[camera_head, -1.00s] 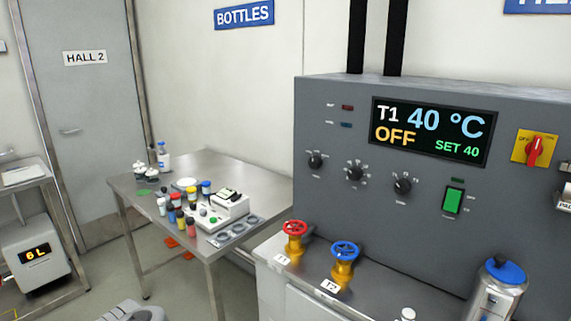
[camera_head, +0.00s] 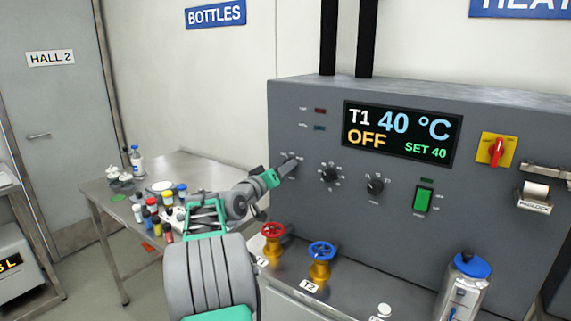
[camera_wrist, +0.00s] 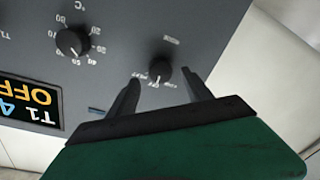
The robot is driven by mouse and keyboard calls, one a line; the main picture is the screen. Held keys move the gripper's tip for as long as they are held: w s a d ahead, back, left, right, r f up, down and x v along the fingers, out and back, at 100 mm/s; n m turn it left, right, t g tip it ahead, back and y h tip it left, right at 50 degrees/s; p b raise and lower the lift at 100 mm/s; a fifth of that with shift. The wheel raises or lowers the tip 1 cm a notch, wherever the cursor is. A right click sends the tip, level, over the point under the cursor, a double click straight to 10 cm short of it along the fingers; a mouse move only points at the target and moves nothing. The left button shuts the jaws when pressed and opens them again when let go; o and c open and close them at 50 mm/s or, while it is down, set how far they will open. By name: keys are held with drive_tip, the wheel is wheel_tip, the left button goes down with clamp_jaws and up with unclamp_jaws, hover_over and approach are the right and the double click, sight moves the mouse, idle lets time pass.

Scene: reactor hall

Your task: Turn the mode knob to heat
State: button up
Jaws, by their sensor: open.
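The mode knob (camera_wrist: 160,73) is a small black dial on the grey control panel (camera_head: 300,210), with small markings beside it too blurred to read. In the wrist view, which is turned over, my open gripper (camera_wrist: 162,80) has one finger on each side of the knob. Contact cannot be told. In the head view my gripper (camera_head: 288,167) reaches the leftmost knob's place and hides most of that knob. The panel display (camera_head: 402,133) reads T1 40 °C, OFF, SET 40.
A numbered temperature dial (camera_wrist: 70,42) is close beside the knob; another dial (camera_head: 375,185), a green switch (camera_head: 423,198) and a red-yellow switch (camera_head: 496,150) are farther right. Red (camera_head: 272,232) and blue (camera_head: 321,248) valve wheels stand below. A bottle table is at left.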

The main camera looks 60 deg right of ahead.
drive_tip(key=d, duration=0.2)
drive_tip(key=shift+d, duration=0.4)
drive_tip(key=shift+c, duration=0.5)
clamp_jaws()
